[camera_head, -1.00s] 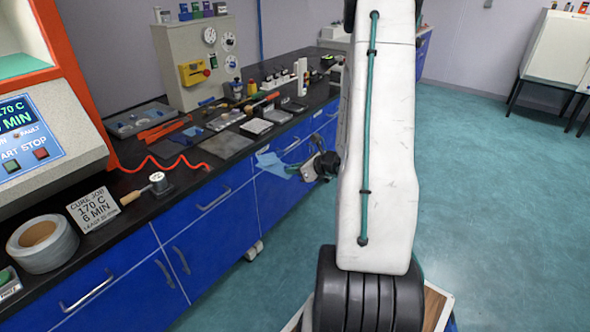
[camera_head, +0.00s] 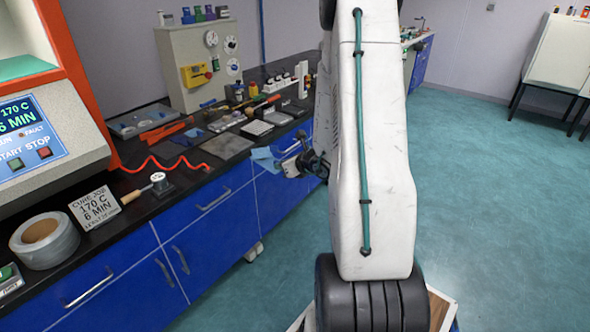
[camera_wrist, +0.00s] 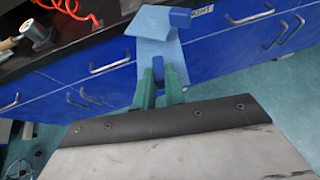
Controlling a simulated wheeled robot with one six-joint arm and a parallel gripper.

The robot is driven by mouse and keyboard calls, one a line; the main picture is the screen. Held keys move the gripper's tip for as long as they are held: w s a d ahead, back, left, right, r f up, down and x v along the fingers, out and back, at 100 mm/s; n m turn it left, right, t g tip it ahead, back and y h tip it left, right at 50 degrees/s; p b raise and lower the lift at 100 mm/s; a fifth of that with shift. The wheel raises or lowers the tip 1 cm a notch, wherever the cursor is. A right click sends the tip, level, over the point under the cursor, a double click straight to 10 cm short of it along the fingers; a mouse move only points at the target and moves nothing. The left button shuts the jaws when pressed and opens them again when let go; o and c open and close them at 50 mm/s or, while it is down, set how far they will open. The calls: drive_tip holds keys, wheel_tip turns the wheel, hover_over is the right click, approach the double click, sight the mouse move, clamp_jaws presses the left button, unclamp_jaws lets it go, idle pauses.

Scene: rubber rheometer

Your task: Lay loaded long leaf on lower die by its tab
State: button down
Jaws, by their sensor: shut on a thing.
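The long leaf is a light-blue sheet that shows in the wrist view (camera_wrist: 153,55) and in the head view (camera_head: 263,154). My gripper's green fingers (camera_wrist: 160,74) are shut on its near end. A squarish blue piece (camera_wrist: 150,22) lies across the leaf's far part, turned at an angle. In the head view my gripper (camera_head: 289,166) holds the leaf out beside the bench's front edge. The orange-framed press (camera_head: 80,80) stands at the left. I cannot make out its lower die.
The black bench top (camera_head: 215,178) carries a grey plate (camera_head: 226,146), a red coiled cord (camera_head: 160,163), a small round gauge (camera_head: 160,184), a job sign (camera_head: 95,207) and a tape roll (camera_head: 44,242). Blue drawers (camera_head: 215,215) lie below. The green floor (camera_head: 490,220) is clear on the right.

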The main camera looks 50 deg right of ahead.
drive_tip(key=w+a+r+n+y, duration=0.1)
drive_tip(key=w+a+r, duration=0.2)
drive_tip(key=a, duration=0.8)
drive_tip(key=w+a+r+n+y, duration=0.1)
drive_tip(key=w+a+r, duration=0.3)
drive_tip(key=a, duration=0.7)
drive_tip(key=w+a+r+n+y, duration=0.2)
drive_tip(key=w+a, duration=0.4)
drive_tip(key=a, duration=0.5)
drive_tip(key=shift+w+r+g, duration=0.15)
drive_tip(key=shift+r+g, duration=0.15)
drive_tip(key=shift+r, duration=0.5)
drive_tip(key=shift+d, duration=0.1)
